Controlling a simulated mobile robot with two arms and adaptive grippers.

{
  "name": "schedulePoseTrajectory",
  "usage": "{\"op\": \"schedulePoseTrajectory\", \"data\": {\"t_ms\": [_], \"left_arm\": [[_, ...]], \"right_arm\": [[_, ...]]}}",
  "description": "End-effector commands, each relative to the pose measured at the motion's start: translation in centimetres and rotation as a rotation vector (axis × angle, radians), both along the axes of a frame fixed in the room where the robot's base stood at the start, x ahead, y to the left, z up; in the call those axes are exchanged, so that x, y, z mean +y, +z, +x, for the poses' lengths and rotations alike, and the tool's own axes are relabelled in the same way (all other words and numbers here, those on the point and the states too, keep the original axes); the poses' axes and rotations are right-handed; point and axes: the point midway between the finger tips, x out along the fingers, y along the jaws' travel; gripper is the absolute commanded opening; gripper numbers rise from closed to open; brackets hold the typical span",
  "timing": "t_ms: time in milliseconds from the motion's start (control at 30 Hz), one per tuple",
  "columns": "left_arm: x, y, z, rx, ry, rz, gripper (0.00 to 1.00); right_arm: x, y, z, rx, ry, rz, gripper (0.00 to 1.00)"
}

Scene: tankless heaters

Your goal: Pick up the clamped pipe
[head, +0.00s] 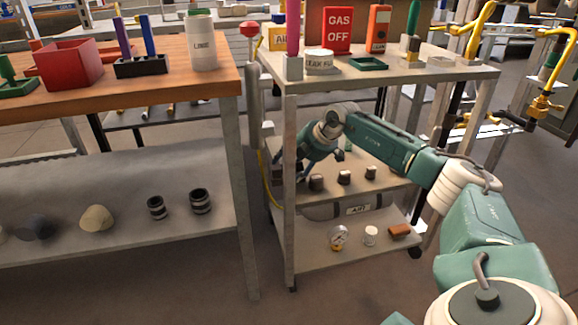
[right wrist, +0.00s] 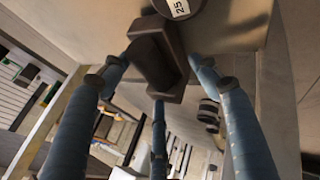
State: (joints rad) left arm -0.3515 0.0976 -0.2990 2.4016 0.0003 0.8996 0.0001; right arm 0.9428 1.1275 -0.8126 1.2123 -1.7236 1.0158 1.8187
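My right gripper (head: 288,172) reaches in from the right between the cart's top and its middle shelf, at the left end. In the right wrist view, its three blue fingers (right wrist: 160,78) are spread around a dark bracket-like piece (right wrist: 158,60). A round dark end marked "25" (right wrist: 180,6) shows beside that piece at the top edge. Whether the fingertips touch it, I cannot tell. I cannot tell for certain which piece is the clamped pipe. Several small brown pieces (head: 344,177) stand on the middle shelf, right of the gripper. My left gripper is not in view.
A labelled dark grey cylinder (head: 358,209) lies below the middle shelf. The cart post (head: 290,200) stands close to my right gripper. A wooden bench (head: 130,92) is at the left, with two black ring fittings (head: 200,201) on its lower shelf. The cart top (head: 425,73) holds signs and jars.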

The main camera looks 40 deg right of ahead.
Motion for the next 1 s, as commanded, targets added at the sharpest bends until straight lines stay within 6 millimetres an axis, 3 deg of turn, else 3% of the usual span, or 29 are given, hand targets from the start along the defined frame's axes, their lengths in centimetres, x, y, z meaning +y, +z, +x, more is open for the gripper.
{"op": "schedulePoseTrajectory", "data": {"t_ms": [500,933,1000], "left_arm": [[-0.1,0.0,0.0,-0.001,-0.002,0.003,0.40],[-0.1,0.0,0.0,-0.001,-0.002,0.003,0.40],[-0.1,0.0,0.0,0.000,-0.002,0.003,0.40]], "right_arm": [[-1.1,8.1,-5.8,-0.006,0.000,0.001,0.57],[-1.3,9.2,-6.5,-0.008,0.000,0.003,0.57],[-1.3,9.2,-6.5,-0.008,0.001,0.002,0.62]]}}
